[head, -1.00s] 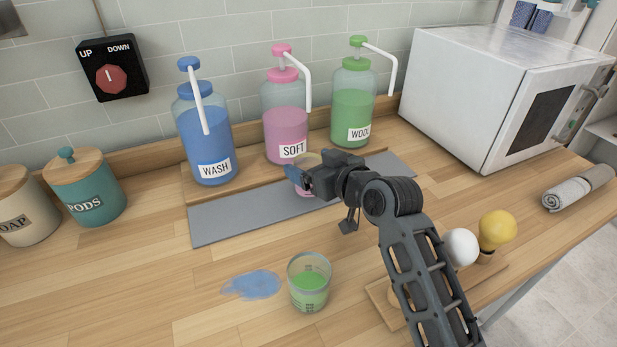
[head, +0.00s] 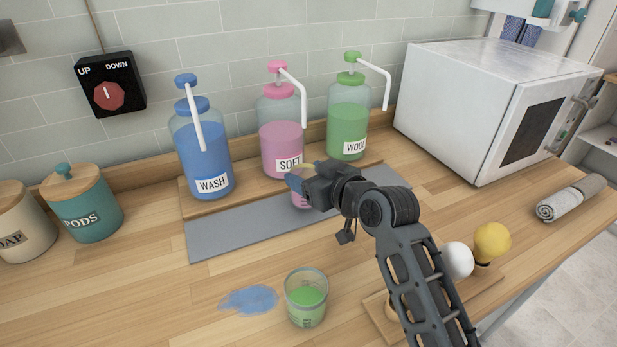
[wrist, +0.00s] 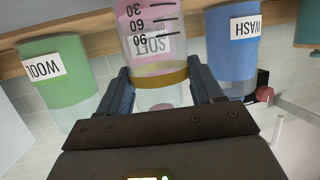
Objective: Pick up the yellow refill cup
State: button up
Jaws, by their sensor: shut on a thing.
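The yellow refill cup is a clear measuring cup with a yellow band and dark 30, 60 and 90 marks. It shows between the two fingers in the wrist view (wrist: 160,80). My gripper (wrist: 158,90) is shut on it, one finger on each side. In the head view my gripper (head: 303,180) is at the grey mat, in front of the pink SOFT bottle (head: 282,140). The cup's pink lower part (head: 301,201) shows below the fingers; the gripper hides much of the rest. I cannot tell whether the cup touches the mat.
The blue WASH bottle (head: 201,150) and green WOOL bottle (head: 347,120) flank SOFT. A green-filled cup (head: 306,300) stands near a blue spill (head: 249,299). Two bulbs, white (head: 457,260) and yellow (head: 491,242), are beside my arm. A white appliance (head: 490,105) stands right.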

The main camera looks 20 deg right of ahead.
jog(key=s+d+r+p, duration=0.2)
jog(key=s+d+r, duration=0.2)
jog(key=d+r, duration=0.6)
jog(key=shift+s+d, duration=0.25)
jog(key=shift+d, duration=0.15)
